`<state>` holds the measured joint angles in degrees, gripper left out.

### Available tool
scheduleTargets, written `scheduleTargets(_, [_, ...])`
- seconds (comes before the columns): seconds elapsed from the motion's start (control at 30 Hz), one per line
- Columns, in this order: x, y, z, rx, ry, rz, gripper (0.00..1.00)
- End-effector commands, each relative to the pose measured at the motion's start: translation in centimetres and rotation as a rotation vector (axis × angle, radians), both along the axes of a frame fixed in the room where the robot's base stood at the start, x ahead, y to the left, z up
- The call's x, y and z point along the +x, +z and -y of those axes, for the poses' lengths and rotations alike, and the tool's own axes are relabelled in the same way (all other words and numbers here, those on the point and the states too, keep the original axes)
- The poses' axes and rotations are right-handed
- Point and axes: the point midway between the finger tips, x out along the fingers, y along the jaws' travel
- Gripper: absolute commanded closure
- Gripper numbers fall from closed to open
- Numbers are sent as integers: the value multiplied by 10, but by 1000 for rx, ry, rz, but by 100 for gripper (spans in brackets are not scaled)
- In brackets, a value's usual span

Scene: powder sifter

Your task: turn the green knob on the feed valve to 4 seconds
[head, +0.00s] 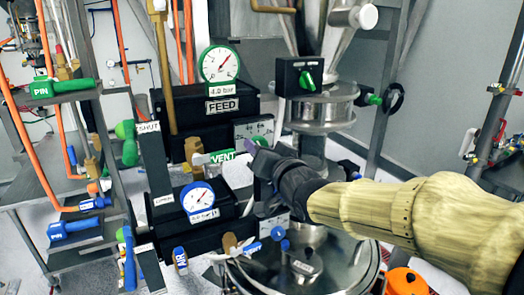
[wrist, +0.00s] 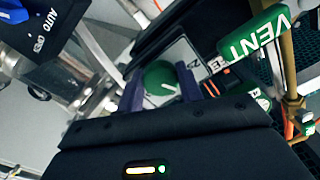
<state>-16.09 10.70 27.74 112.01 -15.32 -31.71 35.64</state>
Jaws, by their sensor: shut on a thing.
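The green knob (wrist: 162,80) sits on a pale dial plate (wrist: 190,58) in the wrist view. A short white pointer line shows on its face; I cannot read which number it points to. My gripper (wrist: 160,92) is shut on the knob, with one purple finger on each side of it. In the head view my gripper (head: 262,152) reaches in from the right to the white dial plate (head: 252,128) right of the FEED label (head: 222,106). The gripper hides most of the knob there.
A green VENT handle (head: 222,156) lies close left of my gripper and shows in the wrist view (wrist: 255,35). A black switch box (head: 293,76) with another green knob stands above right. A white FEED gauge (head: 219,64) is above. A steel vessel (head: 335,262) lies below.

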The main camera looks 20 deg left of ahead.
Motion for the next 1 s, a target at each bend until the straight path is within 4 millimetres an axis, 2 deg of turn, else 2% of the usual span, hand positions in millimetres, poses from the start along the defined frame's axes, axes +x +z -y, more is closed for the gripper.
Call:
scheduleTargets(0.3, [0, 0, 0, 66, -1, -83, 86])
scheduleTargets(0.7, [0, 0, 0, 71, -1, -89, 86])
scheduleTargets(0.73, [0, 0, 0, 71, -1, -89, 58])
scheduleTargets(0.8, [0, 0, 0, 71, -1, -88, 44])
scheduleTargets(1.0, [0, 0, 0, 71, -1, -88, 42])
